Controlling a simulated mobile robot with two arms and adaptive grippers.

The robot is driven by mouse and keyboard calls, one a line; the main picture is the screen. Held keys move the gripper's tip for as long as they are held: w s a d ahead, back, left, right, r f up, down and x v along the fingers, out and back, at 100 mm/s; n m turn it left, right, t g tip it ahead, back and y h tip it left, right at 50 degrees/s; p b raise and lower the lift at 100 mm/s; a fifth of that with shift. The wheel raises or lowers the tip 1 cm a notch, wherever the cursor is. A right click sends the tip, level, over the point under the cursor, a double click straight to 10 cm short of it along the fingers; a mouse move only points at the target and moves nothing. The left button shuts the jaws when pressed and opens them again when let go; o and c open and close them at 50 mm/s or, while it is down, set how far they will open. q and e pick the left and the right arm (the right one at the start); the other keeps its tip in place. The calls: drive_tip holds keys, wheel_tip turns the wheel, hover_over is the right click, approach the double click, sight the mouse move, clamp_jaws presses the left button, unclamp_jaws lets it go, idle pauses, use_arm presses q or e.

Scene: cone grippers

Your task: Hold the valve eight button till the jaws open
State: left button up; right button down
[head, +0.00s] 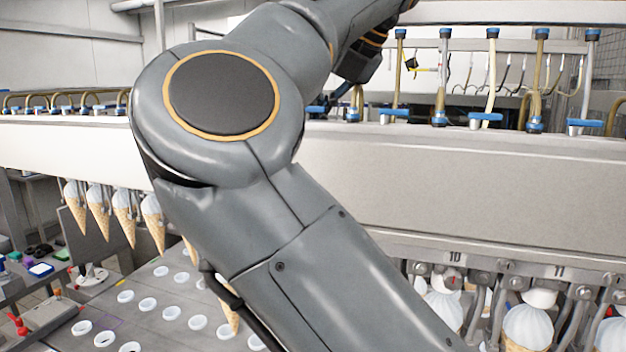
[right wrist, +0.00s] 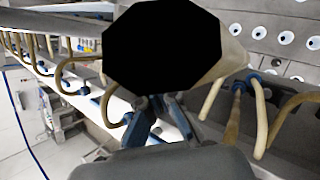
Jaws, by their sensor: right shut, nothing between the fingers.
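Blue valves with tan hoses line the top of the long white machine beam, such as one (head: 535,125) at the right in the head view. Blue valve fittings also show in the right wrist view (right wrist: 239,87). I cannot tell which is valve eight; the only labels I can read are 10 and 11, on the rail below the beam. My right gripper (right wrist: 155,108) is shut and empty in the right wrist view. A black octagonal shape (right wrist: 161,45) fills the space just beyond its fingertips, hiding what they face or touch. My left gripper is not in view.
My large grey arm crosses the middle of the head view and hides part of the beam (head: 450,185). Cones with white tops (head: 97,205) hang at the left, and more white tops (head: 528,327) show at lower right. A grey tray (head: 165,335) with several white-rimmed holes lies below.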

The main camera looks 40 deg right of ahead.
wheel_tip(320, 180, down, 3)
drive_tip(key=shift+f+b, duration=0.15)
drive_tip(key=shift+b, duration=0.8)
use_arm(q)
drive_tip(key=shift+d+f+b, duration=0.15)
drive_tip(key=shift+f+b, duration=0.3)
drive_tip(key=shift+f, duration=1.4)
use_arm(e)
drive_tip(key=shift+f, duration=0.5)
drive_tip(key=shift+f+b, duration=0.4)
drive_tip(key=shift+f, duration=0.05)
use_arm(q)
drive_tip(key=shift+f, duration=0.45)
